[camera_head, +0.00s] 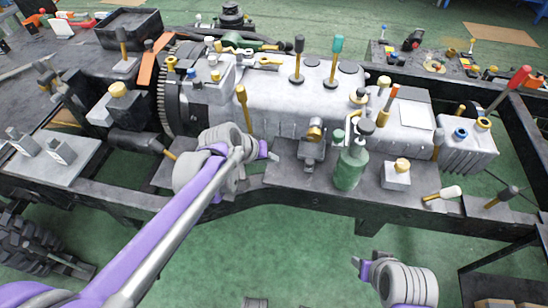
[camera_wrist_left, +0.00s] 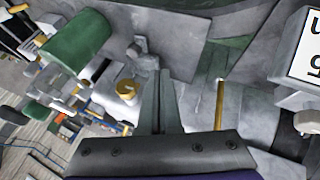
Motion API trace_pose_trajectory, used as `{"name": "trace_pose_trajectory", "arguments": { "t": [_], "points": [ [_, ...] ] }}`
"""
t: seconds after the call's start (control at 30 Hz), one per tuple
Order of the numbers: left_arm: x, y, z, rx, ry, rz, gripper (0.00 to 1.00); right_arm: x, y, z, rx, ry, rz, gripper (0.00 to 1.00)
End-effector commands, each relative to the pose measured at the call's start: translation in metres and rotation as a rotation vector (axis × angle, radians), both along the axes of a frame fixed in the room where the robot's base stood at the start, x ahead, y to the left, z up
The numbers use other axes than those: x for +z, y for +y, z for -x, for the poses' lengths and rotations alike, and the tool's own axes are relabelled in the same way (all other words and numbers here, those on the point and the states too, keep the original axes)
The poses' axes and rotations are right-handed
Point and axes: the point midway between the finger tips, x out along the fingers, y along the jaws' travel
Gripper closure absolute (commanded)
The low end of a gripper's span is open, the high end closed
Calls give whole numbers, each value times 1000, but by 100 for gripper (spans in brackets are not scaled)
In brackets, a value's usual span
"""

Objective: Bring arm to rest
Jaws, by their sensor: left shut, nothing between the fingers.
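My left arm, purple and grey, reaches in from the lower left of the head view. Its left gripper (camera_head: 268,152) is over the front of the chassis frame, beside the grey engine block (camera_head: 290,105). In the left wrist view the two fingers (camera_wrist_left: 161,103) are together with nothing between them. A part of my right arm shows at the lower right of the head view, over the green floor. The right gripper (camera_head: 358,264) is small there, and whether it is open or shut is unclear.
A green bottle (camera_head: 349,168) and a grey block with a yellow knob (camera_head: 397,176) stand on the frame's front plate, right of my left gripper. A yellow-handled tool (camera_head: 243,108) stands close behind it. Open green floor (camera_head: 290,235) lies in front of the frame.

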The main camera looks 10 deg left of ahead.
Motion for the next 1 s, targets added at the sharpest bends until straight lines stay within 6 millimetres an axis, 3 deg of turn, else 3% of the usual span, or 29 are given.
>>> {"name": "trace_pose_trajectory", "arguments": {
  "t": [0.4,0.53,0.67,0.8,1.0],
  "points": [
    [0,0,0,0,0,-1,100,0,0,0,0,0,0,50],
    [8,4,13,-2,2,-22,100,7,0,0,0,-2,0,50],
    [30,17,53,-6,6,-94,100,26,0,-3,0,-8,0,50],
    [51,39,114,-11,15,-209,100,54,0,-7,0,-18,0,50],
    [62,68,181,-10,19,-356,100,87,0,-15,0,-33,0,50]
  ]
}}
